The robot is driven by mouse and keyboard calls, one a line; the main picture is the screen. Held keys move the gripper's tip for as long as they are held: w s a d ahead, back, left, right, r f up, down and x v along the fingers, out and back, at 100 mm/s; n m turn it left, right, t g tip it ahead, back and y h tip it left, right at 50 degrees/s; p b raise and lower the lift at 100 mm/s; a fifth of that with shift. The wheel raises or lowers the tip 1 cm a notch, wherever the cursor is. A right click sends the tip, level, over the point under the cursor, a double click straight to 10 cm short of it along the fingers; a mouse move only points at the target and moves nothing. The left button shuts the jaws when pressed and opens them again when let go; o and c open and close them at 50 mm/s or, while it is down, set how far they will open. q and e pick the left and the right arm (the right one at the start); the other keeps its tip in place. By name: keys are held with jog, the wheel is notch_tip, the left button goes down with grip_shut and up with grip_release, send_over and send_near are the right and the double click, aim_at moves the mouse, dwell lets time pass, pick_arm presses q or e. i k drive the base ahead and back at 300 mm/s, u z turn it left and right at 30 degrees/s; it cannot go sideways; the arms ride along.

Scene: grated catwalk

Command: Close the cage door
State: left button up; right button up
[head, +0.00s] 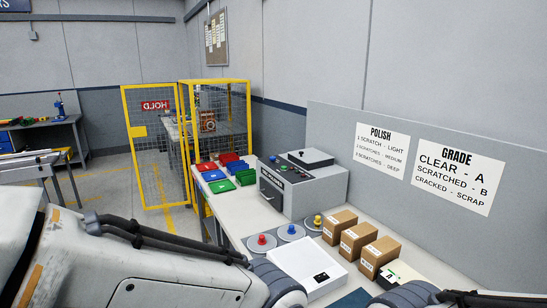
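The cage door (139,131) is a yellow-framed mesh panel in the left middle of the head view. A red sign (155,106) with its lettering reversed hangs on its upper part. The door stands swung out to the left of the yellow mesh cage (248,110), so it is open. A yellow plate sits on the door's left edge, away from the cage. My two arms cross the bottom of the view, but neither gripper shows. My arms are apart from the door in the picture.
A long bench (240,222) runs from the cage to the front right, carrying colored bins (213,175), a grey machine (302,185), several buttons and cardboard boxes (361,238). A workbench (50,135) stands at far left. The floor (115,190) before the door looks clear.

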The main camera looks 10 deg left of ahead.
aim_at(135, 132)
jog(key=u, duration=1.6)
jog(key=i, duration=11.45)
